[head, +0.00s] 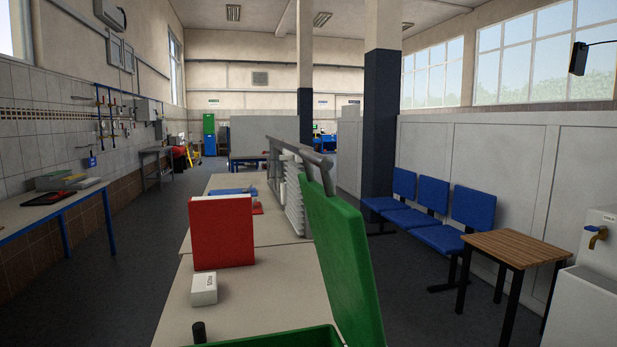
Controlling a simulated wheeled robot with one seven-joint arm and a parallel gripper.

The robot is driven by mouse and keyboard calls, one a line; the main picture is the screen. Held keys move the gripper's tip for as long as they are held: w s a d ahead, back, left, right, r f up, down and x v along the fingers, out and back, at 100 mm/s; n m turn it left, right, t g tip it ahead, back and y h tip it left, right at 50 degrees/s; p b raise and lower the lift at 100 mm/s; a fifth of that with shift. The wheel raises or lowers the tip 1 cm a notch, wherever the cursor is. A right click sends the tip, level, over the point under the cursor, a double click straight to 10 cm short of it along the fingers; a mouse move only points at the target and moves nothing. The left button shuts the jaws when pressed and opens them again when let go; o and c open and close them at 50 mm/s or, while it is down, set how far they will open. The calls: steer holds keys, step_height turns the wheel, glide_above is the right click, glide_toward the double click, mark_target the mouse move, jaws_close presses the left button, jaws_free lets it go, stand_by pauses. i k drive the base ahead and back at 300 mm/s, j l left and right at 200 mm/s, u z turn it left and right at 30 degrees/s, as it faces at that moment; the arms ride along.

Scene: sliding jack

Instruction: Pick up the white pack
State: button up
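A small white pack (204,289) with dark lettering on one side lies on the near part of the long pale table (176,317). It sits just in front of a red upright box (222,232) and a little apart from it. My gripper does not show in the head view.
A small black cylinder (199,332) stands nearer than the pack. A green bin (280,339) with a raised green lid (341,262) fills the near right. Grey racks (290,190) stand behind it. The table left of the pack is clear.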

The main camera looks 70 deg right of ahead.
mark_target(203, 288)
steer(key=i+j, duration=0.15)
steer(key=i, duration=0.35)
steer(key=i+j, duration=0.15)
steer(key=i, duration=0.3)
steer(key=i+z, duration=0.45)
steer(key=i+j+z, duration=0.1)
steer(key=i+z, duration=0.15)
steer(key=z, duration=0.2)
steer(key=i+z, duration=0.2)
steer(key=z, duration=0.25)
steer(key=i+z, duration=0.25)
steer(key=z, duration=0.15)
steer(key=i+j+z, duration=0.15)
steer(key=z, duration=0.3)
steer(key=i+j+z, duration=0.2)
steer(key=z, duration=0.25)
